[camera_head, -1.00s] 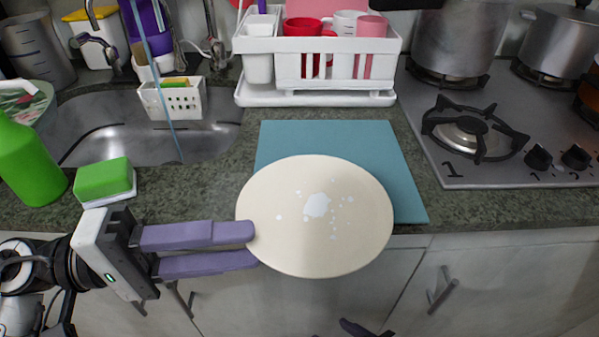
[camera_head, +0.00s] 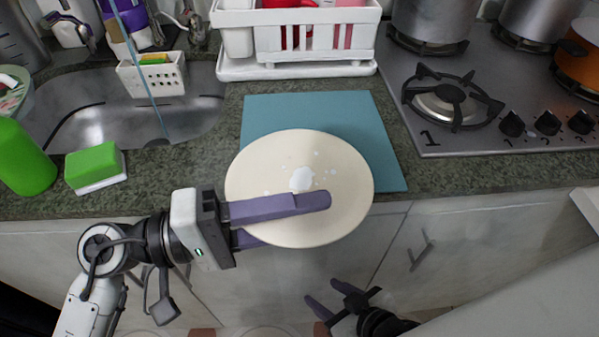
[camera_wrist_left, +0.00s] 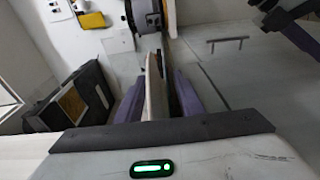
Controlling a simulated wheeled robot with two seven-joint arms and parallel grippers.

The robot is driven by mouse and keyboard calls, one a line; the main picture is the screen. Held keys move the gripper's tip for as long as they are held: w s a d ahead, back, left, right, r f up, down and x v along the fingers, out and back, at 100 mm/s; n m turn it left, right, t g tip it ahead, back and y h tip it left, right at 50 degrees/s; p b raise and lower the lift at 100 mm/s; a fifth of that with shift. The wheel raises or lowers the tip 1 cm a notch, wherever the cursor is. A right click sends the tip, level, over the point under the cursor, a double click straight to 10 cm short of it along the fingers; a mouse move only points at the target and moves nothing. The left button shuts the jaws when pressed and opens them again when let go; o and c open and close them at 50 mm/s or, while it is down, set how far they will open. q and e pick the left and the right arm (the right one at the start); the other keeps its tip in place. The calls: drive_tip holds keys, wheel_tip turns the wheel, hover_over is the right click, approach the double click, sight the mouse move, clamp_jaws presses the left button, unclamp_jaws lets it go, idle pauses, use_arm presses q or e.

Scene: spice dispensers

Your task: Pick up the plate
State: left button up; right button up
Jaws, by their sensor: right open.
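The cream plate (camera_head: 325,160) with white stains lies partly on the blue mat (camera_head: 385,160) and overhangs the counter's front edge. My left gripper (camera_head: 290,220) has one purple finger over the plate's top and the other below, partly hidden by it. In the left wrist view, the plate's edge (camera_wrist_left: 155,90) stands between the two spread fingers, with a gap on the right side. My right gripper (camera_head: 320,293) is open and empty, low in front of the cabinets, apart from the plate.
A white dish rack (camera_head: 300,68) stands behind the mat. The sink (camera_head: 100,122), a green sponge (camera_head: 93,162) and a green bottle (camera_head: 22,160) are at left. The stove (camera_head: 465,140) is at right. Counter right of the mat is clear.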

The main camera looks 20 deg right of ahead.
use_arm(q)
clamp_jaws()
